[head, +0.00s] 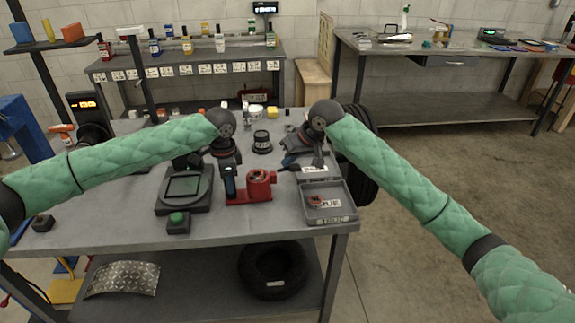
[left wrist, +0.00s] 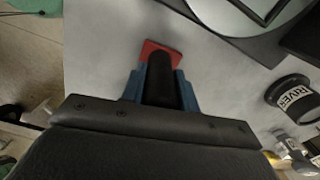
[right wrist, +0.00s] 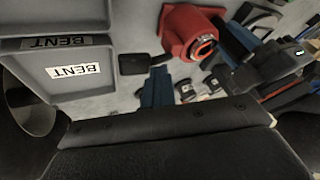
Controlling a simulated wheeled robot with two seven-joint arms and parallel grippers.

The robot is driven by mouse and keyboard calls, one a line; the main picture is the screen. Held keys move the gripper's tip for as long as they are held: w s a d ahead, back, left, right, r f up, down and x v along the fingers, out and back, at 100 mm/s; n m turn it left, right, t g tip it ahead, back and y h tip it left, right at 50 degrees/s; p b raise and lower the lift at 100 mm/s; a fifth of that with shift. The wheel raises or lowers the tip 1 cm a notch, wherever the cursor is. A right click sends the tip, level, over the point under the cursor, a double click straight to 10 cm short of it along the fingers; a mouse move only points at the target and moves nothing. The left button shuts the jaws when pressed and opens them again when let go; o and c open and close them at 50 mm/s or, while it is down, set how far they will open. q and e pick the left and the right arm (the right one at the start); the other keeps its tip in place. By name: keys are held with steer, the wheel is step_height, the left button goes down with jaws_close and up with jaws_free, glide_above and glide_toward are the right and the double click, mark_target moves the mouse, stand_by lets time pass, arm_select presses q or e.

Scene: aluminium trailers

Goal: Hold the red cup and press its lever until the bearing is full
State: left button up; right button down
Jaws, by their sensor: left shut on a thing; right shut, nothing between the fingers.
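The red cup (head: 260,184) stands on the workbench on a red base with a dark upright handle. My left gripper (head: 230,182) is shut on that handle; the left wrist view shows the black handle (left wrist: 162,78) between its blue fingers and a red part (left wrist: 165,45) beyond. In the right wrist view the red cup (right wrist: 187,30) has a round opening and a lever with a flat black pad (right wrist: 134,64). My right gripper (right wrist: 158,72) is shut and empty, its tips beside the pad; I cannot tell if they touch it. I cannot make out the bearing.
A grey tray (head: 338,216) with labels stands right of the cup, near the bench edge. A dark scale (head: 184,186) with a green button (head: 178,219) lies left of it. A black container (head: 262,142) and small items stand behind. A tyre (head: 275,270) lies on the lower shelf.

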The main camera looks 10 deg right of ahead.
steer(key=shift+a+r, duration=0.3)
steer(key=shift+r, duration=0.65)
steer(key=shift+r, duration=0.15)
steer(key=shift+a+r, duration=0.25)
steer(key=shift+r, duration=0.5)
steer(key=shift+a+r, duration=0.2)
steer(key=shift+r, duration=0.6)
steer(key=shift+a+r, duration=0.25)
steer(key=shift+r, duration=0.5)
steer(key=shift+r, duration=0.1)
stand_by(0.8)
steer(key=r, duration=0.1)
steer(key=a+r, duration=0.1)
steer(key=r, duration=0.1)
steer(key=shift+r, duration=0.2)
steer(key=shift+f, duration=0.15)
glide_above(279, 171)
steer(key=d, duration=0.2)
steer(key=shift+d+f, duration=0.2)
steer(key=shift+f, duration=3.9)
steer(key=shift+f, duration=0.1)
